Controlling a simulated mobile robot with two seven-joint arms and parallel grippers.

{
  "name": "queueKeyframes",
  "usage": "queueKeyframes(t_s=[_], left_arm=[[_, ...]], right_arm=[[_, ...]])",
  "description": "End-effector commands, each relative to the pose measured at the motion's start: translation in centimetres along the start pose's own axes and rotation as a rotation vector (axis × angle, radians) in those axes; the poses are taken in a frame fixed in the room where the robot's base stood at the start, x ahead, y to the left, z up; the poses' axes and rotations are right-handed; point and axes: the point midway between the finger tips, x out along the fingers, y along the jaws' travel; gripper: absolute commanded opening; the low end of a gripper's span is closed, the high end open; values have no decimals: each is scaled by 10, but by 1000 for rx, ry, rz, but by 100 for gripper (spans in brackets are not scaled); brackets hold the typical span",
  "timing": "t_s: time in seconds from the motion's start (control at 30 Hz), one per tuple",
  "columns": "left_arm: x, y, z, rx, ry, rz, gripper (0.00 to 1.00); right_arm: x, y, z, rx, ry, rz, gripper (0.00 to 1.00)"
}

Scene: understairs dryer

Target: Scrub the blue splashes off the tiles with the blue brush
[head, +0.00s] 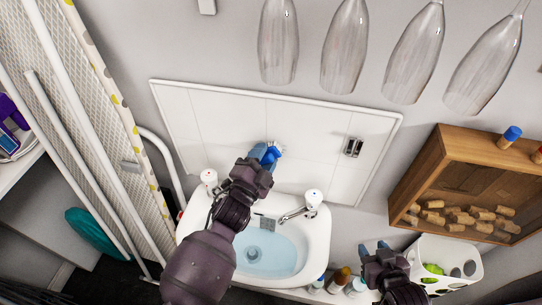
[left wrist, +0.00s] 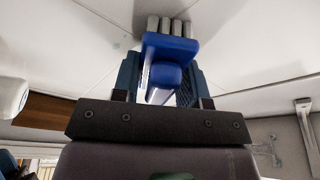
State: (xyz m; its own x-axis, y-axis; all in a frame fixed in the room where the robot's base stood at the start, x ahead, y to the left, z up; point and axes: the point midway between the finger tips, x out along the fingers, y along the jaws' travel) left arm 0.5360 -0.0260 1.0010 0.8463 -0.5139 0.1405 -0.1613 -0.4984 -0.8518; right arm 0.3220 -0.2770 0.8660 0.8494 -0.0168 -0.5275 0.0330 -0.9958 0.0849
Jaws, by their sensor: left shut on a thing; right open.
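White tiles (head: 215,120) form a panel on the wall above the basin. My left gripper (head: 265,160) is in front of the panel's lower middle, shut on the blue brush (head: 272,149). In the left wrist view the brush (left wrist: 171,47) is between the fingers, its grey bristles (left wrist: 172,26) pointing at the pale tiled surface. I cannot tell whether the bristles touch it. No blue splash is clearly visible; the gripper and brush hide part of the tiles. My right gripper (head: 374,247) is open and empty at the lower right, near a white holder (head: 455,252).
A basin (head: 318,250) with water and two taps (head: 313,198) stands below the tiles. Several bottles (head: 340,280) are beside it. A wooden box of corks (head: 405,195) is at right. Several glasses (head: 345,50) hang above.

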Motion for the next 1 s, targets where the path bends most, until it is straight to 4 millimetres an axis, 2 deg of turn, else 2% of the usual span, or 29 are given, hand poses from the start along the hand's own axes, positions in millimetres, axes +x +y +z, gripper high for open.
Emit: queueKeyframes(t_s=[0.23, 0.57, 0.87, 1.0], left_arm=[[-2, -9, 14, 2, -2, 1, 21], [-3, -10, 16, 1, -2, -1, 21], [-24, -11, 10, 0, -2, 0, 21], [-35, -10, 7, 1, -1, 0, 21]], right_arm=[[-1, 0, -6, -1, 4, -1, 43], [3, 0, -12, -3, 16, -3, 43], [-2, 0, -18, -3, 12, -3, 43], [-3, 0, -14, -2, 8, -2, 43]])
